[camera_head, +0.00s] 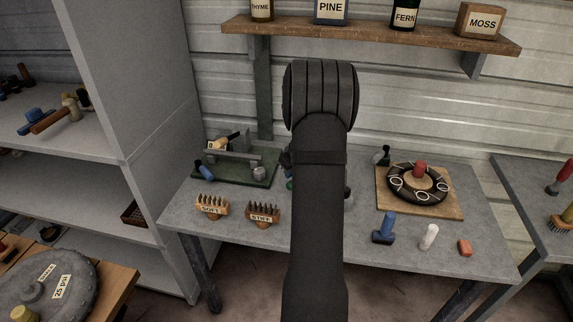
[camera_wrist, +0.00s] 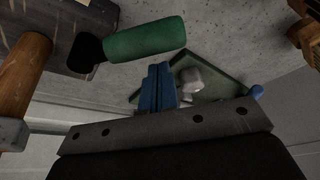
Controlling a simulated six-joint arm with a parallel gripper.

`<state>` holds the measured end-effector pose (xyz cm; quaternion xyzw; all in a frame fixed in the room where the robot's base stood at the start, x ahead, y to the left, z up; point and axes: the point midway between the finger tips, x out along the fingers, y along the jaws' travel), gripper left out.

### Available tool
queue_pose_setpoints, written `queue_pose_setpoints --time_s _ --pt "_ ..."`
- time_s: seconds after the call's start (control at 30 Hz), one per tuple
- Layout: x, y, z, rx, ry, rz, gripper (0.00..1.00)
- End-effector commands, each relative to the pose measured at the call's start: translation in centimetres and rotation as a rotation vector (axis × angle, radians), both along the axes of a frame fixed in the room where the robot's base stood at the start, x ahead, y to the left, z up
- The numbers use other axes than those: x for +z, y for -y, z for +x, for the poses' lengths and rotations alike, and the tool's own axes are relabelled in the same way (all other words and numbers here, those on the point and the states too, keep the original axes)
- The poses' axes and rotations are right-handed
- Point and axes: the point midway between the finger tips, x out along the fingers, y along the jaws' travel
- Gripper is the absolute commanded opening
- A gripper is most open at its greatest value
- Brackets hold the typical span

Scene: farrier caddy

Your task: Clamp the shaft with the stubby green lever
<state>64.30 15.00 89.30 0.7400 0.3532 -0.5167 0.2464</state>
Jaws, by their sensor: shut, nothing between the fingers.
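A short, thick green handle with a black end (camera_wrist: 145,40) lies on the grey table, close to my gripper in the wrist view. In the head view my arm hides most of that spot. My gripper (camera_wrist: 158,72) has blue fingers that are shut and empty, pointing at the table a little below the green handle in the picture, apart from it as far as I can tell. A green base plate (camera_head: 262,181) with a grey fixture stands at the table's left back. It carries a wooden-handled piece (camera_head: 224,142), a blue handle (camera_head: 207,173) and a grey cylinder (camera_head: 260,174).
Two brushes, SOFT (camera_head: 211,205) and STIFF (camera_head: 262,214), stand in front of the plate. A wooden board with a black ring (camera_head: 417,183) is at right. A blue tool (camera_head: 385,229), a white cylinder (camera_head: 429,237) and an orange block (camera_head: 465,247) stand near the front edge.

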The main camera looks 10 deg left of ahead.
Motion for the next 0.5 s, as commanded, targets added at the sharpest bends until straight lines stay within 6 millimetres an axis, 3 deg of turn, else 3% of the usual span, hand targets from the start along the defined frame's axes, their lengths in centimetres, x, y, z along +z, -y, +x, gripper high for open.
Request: queue_pose_setpoints --time_s 0.5 --pt "-0.05 0.62 -0.45 0.003 0.001 0.000 0.00"
